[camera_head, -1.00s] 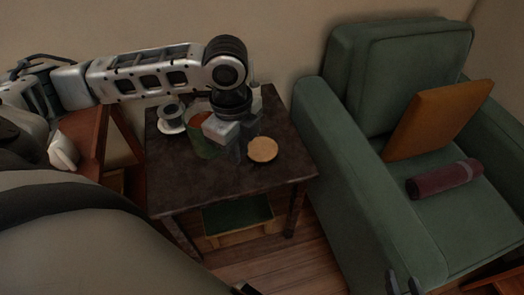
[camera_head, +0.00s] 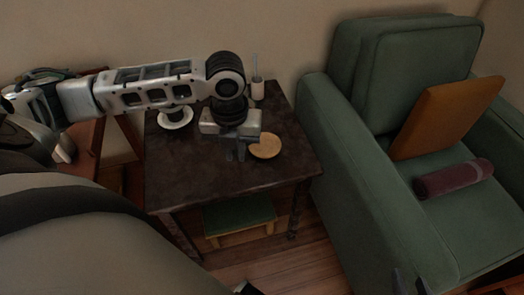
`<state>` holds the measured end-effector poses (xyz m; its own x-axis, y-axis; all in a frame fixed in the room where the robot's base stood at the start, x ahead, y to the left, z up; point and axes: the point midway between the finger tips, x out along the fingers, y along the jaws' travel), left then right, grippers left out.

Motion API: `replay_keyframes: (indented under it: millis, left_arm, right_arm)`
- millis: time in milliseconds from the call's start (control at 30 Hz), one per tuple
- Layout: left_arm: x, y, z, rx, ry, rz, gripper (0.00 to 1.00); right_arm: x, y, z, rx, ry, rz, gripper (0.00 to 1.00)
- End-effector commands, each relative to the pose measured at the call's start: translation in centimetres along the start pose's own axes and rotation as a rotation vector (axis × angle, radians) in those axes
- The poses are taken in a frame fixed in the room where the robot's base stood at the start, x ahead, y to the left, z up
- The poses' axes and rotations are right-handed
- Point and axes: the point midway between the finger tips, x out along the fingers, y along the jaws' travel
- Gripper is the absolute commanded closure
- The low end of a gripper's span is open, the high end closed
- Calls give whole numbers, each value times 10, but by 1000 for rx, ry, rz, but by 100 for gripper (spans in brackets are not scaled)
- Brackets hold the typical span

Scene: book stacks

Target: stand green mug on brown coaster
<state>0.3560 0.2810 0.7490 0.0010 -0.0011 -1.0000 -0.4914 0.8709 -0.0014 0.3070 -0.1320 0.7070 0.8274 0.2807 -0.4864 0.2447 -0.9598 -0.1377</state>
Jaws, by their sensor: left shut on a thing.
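The brown coaster (camera_head: 266,146), round and light brown, lies flat on the dark side table (camera_head: 225,186). My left gripper (camera_head: 236,152) is over the table, just left of the coaster, its fingers pointing down. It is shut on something. The green mug showed at this gripper a second ago; I cannot make it out now, as the gripper and wrist hide that spot. My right gripper (camera_head: 410,284) shows only as two dark fingertips, apart and empty, at the bottom edge, in front of the armchair.
A dark cup on a white saucer (camera_head: 176,124) stands at the table's back left. A white holder (camera_head: 257,90) with a thin stick stands at the back. A green armchair (camera_head: 352,165) with an orange cushion (camera_head: 447,117) is close on the right. The table's front is clear.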

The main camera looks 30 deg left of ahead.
Motion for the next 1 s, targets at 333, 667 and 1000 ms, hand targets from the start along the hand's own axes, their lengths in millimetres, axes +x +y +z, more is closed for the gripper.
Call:
replay_keyframes:
  millis: [333, 667, 1000]
  left_arm:
    - [48, -38, 51, -3, -1, -1, 100]
    - [70, -49, 68, -2, -3, -2, 100]
    - [105, -52, 71, -1, -1, 1, 100]
  right_arm:
    - [5, 1, 12, -7, 6, 0, 66]
    - [4, 1, 12, -17, 14, -5, 66]
    - [6, 1, 19, -21, 15, -7, 66]
